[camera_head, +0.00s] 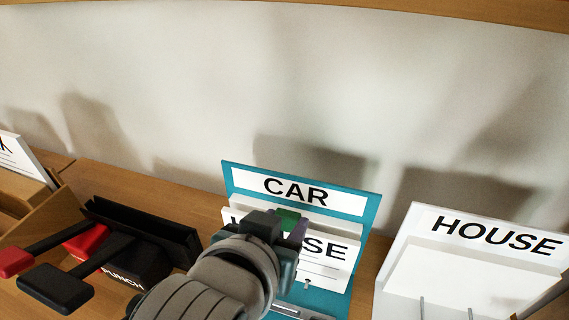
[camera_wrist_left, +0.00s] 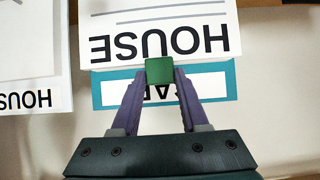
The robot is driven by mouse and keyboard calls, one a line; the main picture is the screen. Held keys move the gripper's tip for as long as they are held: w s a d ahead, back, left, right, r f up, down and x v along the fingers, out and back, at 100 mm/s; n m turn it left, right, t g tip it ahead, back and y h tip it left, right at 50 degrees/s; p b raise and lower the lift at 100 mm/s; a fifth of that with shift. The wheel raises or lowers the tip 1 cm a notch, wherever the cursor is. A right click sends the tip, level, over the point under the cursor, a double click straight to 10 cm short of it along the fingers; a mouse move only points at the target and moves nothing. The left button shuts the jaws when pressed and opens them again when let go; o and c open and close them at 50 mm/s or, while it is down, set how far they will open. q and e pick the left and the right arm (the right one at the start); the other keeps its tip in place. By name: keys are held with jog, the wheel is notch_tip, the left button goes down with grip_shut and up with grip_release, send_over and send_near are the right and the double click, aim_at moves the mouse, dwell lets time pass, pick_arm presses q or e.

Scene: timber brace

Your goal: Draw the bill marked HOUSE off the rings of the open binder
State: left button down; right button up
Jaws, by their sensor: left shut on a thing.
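The white bill marked HOUSE (camera_head: 325,252) stands upright in front of the teal open binder labelled CAR (camera_head: 236,178). In the left wrist view the bill (camera_wrist_left: 160,14) appears upside down. My left gripper (camera_head: 284,226) is shut on a green tab (camera_wrist_left: 160,71) at the bill's upper edge. The gripper and arm hide the bill's left part in the head view. A small metal ring end (camera_head: 307,284) shows at the bill's lower part. I cannot tell whether the bill is still on the rings. My right gripper is not in view.
A white stand labelled HOUSE (camera_head: 492,233) with upright metal pins is at the right. A pale wall rises behind.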

pick_arm(q)
jog(key=shift+s+a+p, duration=0.3)
jog(key=shift+s+p, duration=0.35)
jog(key=shift+s, duration=0.2)
jog(key=shift+s+a+p, duration=0.25)
jog(key=shift+s+p, duration=0.35)
jog(key=shift+s, duration=0.2)
dwell(1.1)
dwell(0.3)
notch_tip(320, 180, up, 11)
jog(key=p, duration=1.1)
